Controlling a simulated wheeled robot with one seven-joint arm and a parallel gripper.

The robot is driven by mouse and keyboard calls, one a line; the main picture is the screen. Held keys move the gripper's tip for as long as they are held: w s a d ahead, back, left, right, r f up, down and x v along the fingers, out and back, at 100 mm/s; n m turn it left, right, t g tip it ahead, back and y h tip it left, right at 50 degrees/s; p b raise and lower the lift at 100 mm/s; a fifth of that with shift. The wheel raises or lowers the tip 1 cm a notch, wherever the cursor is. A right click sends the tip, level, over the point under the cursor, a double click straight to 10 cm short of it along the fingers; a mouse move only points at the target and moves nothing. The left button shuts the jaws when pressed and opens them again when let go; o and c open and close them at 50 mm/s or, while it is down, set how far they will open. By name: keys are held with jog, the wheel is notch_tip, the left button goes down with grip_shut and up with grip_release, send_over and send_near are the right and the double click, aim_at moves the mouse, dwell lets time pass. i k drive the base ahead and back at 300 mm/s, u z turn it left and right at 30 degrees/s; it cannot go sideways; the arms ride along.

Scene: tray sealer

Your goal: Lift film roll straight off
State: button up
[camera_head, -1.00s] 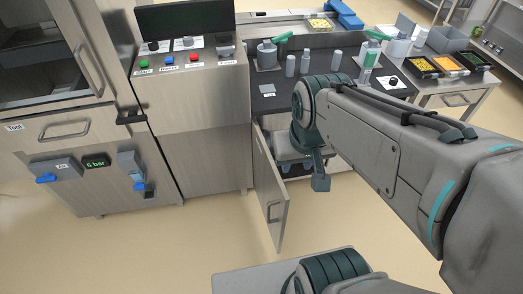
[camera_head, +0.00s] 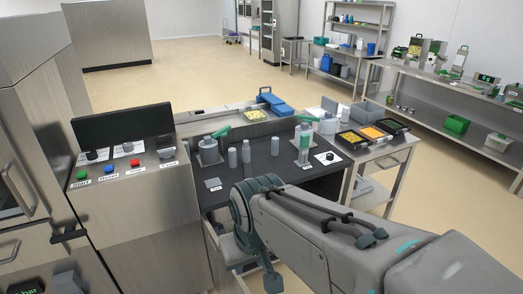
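I cannot pick out the film roll for certain in this view. Several small grey cylinders, one of them here (camera_head: 246,151), stand upright on the dark worktop (camera_head: 262,166), between two grey devices with green handles, one at the left (camera_head: 208,153) and one at the right (camera_head: 303,143). My arm reaches in from the lower right, in front of the worktop, and bends at a dark teal joint. A dark teal end piece, apparently part of my gripper (camera_head: 272,281), hangs low below that joint, apart from the cylinders. Its fingers cannot be made out, nor whether it holds anything.
At the left is a steel machine with a button panel (camera_head: 125,171) and a dark screen (camera_head: 124,126). Yellow, orange and dark trays (camera_head: 371,133) stand on a side table to the right. Shelving (camera_head: 345,45) and a long bench are farther back. Open floor lies between.

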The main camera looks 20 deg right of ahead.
aim_at(305, 127)
jog(key=z, duration=0.7)
jog(key=k, duration=1.05)
jog(key=z, duration=1.6)
jog(key=i, duration=1.65)
jog(key=u, duration=0.35)
jog(key=i, duration=1.55)
jog(key=u, duration=1.55)
jog(key=i, duration=0.85)
jog(key=u, duration=0.9)
jog(key=i, duration=0.3)
jog(key=u, duration=0.25)
